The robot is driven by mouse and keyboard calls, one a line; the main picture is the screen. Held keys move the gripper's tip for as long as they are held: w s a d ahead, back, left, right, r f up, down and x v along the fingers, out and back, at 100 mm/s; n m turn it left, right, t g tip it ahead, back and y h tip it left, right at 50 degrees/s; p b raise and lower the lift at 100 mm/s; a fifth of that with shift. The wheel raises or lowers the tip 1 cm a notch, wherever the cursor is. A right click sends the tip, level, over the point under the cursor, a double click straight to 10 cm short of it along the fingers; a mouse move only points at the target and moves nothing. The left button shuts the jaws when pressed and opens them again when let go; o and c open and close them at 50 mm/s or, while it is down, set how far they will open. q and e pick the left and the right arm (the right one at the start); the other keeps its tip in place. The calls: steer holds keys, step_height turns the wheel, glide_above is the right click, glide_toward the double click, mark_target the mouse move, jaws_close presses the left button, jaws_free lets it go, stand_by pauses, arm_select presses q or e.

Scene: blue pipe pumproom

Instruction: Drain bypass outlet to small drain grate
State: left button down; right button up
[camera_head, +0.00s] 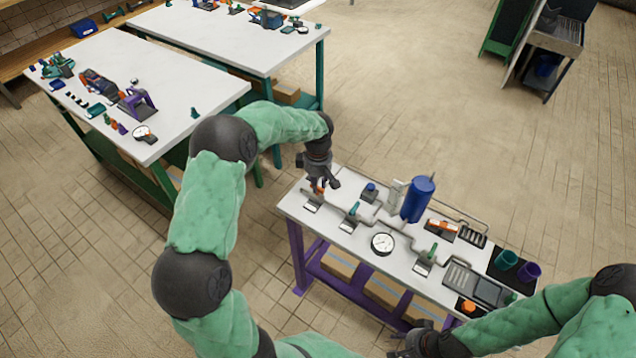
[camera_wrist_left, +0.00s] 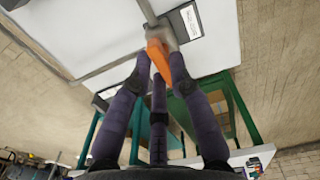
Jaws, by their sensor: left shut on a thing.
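My left gripper (camera_head: 322,183) is at the left end of the white pipe table (camera_head: 335,232). Its fingers are closed around an orange valve handle (camera_wrist_left: 157,58), which shows between the fingertips in the left wrist view. The handle sits on a grey pipe (camera_wrist_left: 149,12). A grey pipe run (camera_head: 395,226) crosses the table, with teal-handled (camera_head: 353,210) and green-handled (camera_head: 433,250) valves. A small dark grate (camera_head: 473,236) is at the back right, and a larger slotted grate (camera_head: 458,275) lies nearer. My right gripper (camera_head: 405,345) is below the table's front edge; its fingers are unclear.
A blue cylinder (camera_head: 418,199) stands upright on the table behind a round gauge (camera_head: 382,243). Teal (camera_head: 506,259) and purple (camera_head: 529,272) cups stand at the right end. Two white benches (camera_head: 160,75) with loose parts stand at upper left. Open floor lies behind.

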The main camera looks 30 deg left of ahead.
arm_select(q)
steer(key=c, duration=1.1)
jaws_free()
steer(key=shift+c, duration=0.2)
step_height(320, 180, up, 12)
